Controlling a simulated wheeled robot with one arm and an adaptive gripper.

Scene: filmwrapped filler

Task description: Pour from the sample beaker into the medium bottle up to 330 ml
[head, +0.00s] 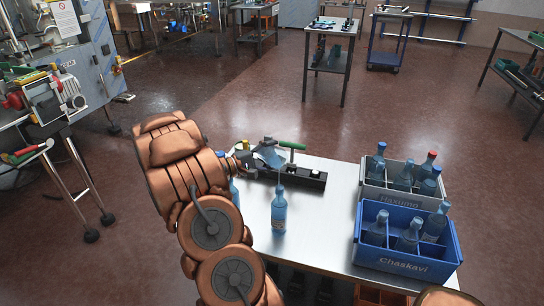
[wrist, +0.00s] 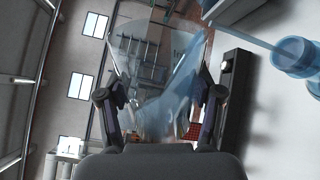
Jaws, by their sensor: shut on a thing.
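My gripper (wrist: 155,105) is shut on the clear sample beaker (wrist: 130,45), which is tilted on its side with pale blue liquid in it. In the head view the beaker (head: 268,156) is small, above the table's far left part. A thin blue stream (wrist: 243,37) runs from the beaker's lip to the top of a blue bottle (wrist: 297,56) in the wrist view. This looks like the medium bottle (head: 279,212), upright on the white table in the head view. Its fill level and marks are too small to read.
Another bottle (head: 234,192) stands partly hidden behind my arm. A black block (head: 305,179) lies behind the bottle, with a green-handled thing (head: 291,145) by it. A grey crate (head: 373,197) and a blue crate (head: 405,262) with bottles fill the table's right side.

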